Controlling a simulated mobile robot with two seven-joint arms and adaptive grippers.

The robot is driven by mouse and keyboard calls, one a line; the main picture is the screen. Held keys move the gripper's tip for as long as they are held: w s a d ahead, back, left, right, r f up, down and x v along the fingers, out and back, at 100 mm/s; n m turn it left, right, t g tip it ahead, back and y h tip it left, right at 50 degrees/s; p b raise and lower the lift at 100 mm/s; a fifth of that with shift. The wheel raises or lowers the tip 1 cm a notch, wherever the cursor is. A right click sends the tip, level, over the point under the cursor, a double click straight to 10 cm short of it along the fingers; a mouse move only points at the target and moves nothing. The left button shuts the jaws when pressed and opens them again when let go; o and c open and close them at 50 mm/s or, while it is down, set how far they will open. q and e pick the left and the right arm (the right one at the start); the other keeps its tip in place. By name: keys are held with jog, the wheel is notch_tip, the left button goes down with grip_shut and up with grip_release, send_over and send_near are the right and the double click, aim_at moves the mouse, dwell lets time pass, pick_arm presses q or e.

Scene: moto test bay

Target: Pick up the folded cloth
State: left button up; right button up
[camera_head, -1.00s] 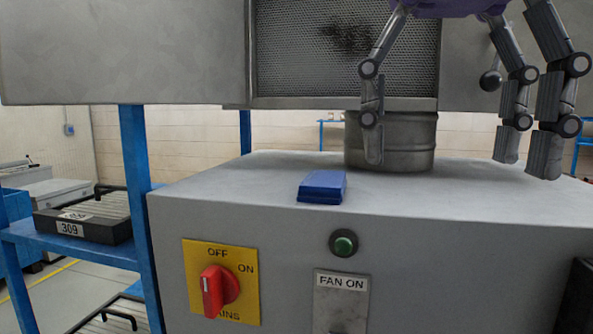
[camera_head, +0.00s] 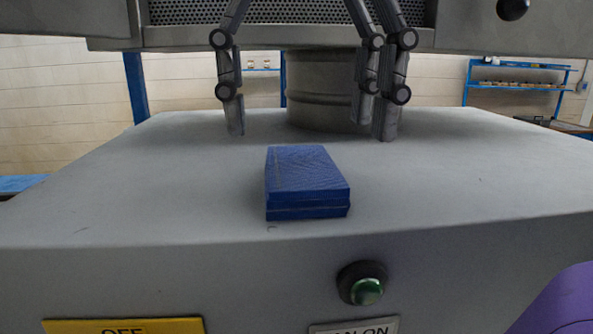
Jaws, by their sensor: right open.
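The folded cloth (camera_head: 305,180) is a blue, layered block in the camera_head view. It lies flat on the grey top of a cabinet (camera_head: 150,190), near its front edge. My right gripper (camera_head: 308,125) hangs above and behind the cloth, fingers pointing down. One finger is on the left and two are on the right, spread wide. It is open and empty, and its fingertips look apart from the cloth. My left gripper does not show.
A round metal duct (camera_head: 320,90) stands behind the cloth, under a grey hood (camera_head: 480,28) with a mesh panel. A green button (camera_head: 366,290) is on the cabinet front. The cabinet top is clear to both sides of the cloth.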

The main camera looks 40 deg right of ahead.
aim_at(302, 167)
jog(key=f, duration=0.4)
jog(key=shift+w, duration=0.25)
jog(key=shift+f, duration=0.2)
jog(key=c, duration=1.1)
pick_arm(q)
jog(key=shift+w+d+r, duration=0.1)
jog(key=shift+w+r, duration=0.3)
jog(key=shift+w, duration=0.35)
pick_arm(e)
jog(key=shift+c, duration=0.3)
